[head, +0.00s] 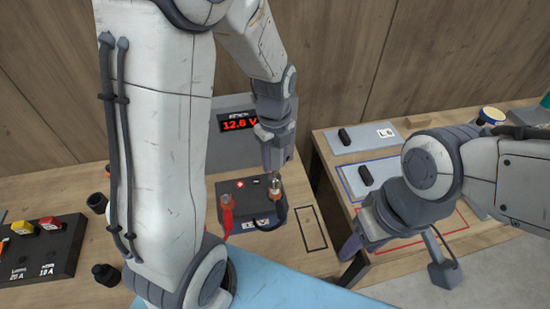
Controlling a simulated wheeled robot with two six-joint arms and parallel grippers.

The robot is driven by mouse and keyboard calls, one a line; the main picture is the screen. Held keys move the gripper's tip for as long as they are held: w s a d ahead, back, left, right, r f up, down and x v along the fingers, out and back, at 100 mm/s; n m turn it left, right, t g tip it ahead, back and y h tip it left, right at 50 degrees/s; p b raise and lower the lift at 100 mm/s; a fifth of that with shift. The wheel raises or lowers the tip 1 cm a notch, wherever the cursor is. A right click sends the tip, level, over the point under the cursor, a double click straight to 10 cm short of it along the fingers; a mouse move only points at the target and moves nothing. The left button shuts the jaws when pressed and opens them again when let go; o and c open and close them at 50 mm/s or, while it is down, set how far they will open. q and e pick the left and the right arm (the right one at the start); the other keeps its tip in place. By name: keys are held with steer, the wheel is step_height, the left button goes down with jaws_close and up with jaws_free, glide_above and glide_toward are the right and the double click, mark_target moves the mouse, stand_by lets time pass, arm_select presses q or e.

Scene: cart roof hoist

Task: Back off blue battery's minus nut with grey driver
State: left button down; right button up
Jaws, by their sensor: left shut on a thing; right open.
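My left gripper (274,158) is shut on the grey driver (275,178), mostly hidden by the jaws. The driver points down at the right terminal; I cannot tell whether its tip touches the nut, which is hidden. My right gripper (362,238) is open and empty, over the right bench, away from the battery.
A panel (238,122) behind the battery reads 12.6 V. A fuse board (45,245) and dark knobs stand at left. A black-outlined rectangle (311,228) is bare.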

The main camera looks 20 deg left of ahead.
arm_select(q)
steer(key=shift+f, duration=0.2)
steer(key=shift+f+b, duration=0.9)
steer(key=shift+f, duration=0.25)
steer(key=shift+f, duration=0.15)
